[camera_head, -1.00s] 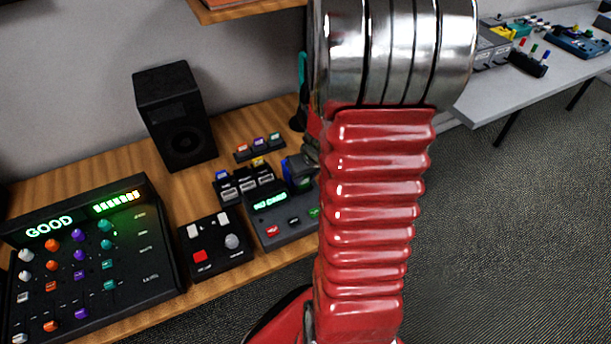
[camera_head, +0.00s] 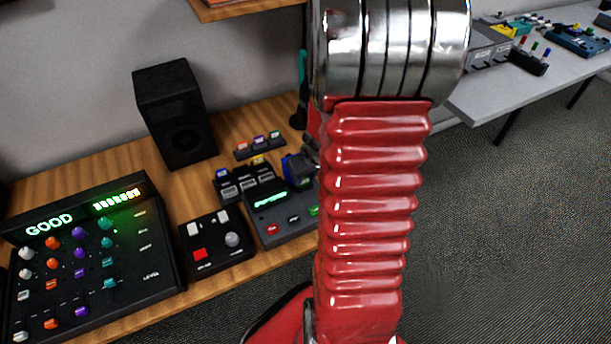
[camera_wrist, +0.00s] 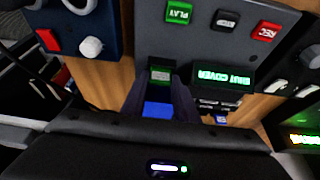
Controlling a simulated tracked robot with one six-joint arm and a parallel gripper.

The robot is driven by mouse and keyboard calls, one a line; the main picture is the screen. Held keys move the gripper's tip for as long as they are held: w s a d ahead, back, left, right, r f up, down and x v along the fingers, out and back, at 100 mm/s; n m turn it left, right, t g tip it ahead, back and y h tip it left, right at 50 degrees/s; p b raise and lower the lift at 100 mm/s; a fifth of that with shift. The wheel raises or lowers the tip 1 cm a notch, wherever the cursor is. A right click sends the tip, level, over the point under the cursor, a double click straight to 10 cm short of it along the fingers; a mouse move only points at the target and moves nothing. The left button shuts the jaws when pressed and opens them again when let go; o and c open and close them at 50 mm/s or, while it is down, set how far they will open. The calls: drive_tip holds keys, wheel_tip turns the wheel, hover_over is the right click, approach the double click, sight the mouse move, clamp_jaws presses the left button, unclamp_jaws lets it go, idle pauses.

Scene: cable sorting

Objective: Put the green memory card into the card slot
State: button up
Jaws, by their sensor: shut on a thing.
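The green memory card (camera_wrist: 160,75) shows in the wrist view as a small green and pale piece at the edge of the grey recorder (camera_wrist: 210,48). My gripper (camera_wrist: 160,82) is shut on it, with a dark finger on each side. The card sits at the card slot, and its lower part and the slot mouth are hidden. The recorder's display (camera_wrist: 224,78) glows green and seems to read "SHUT COVER". A blue patch lies between my fingers. In the head view the recorder (camera_head: 275,228) is partly hidden behind my arm.
A black card rack (camera_head: 243,187) is close beside the recorder, with a smaller rack (camera_head: 260,150) behind it. A black box with a red button (camera_head: 215,243), a mixer (camera_head: 150,262) and a speaker (camera_head: 178,125) stand to the left. Bare wood shows between them.

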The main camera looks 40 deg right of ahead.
drive_tip(key=o, duration=1.6)
drive_tip(key=shift+r, duration=0.1)
wheel_tip(320, 180, up, 7)
drive_tip(key=shift+f, duration=0.1)
idle(0.5)
idle(0.5)
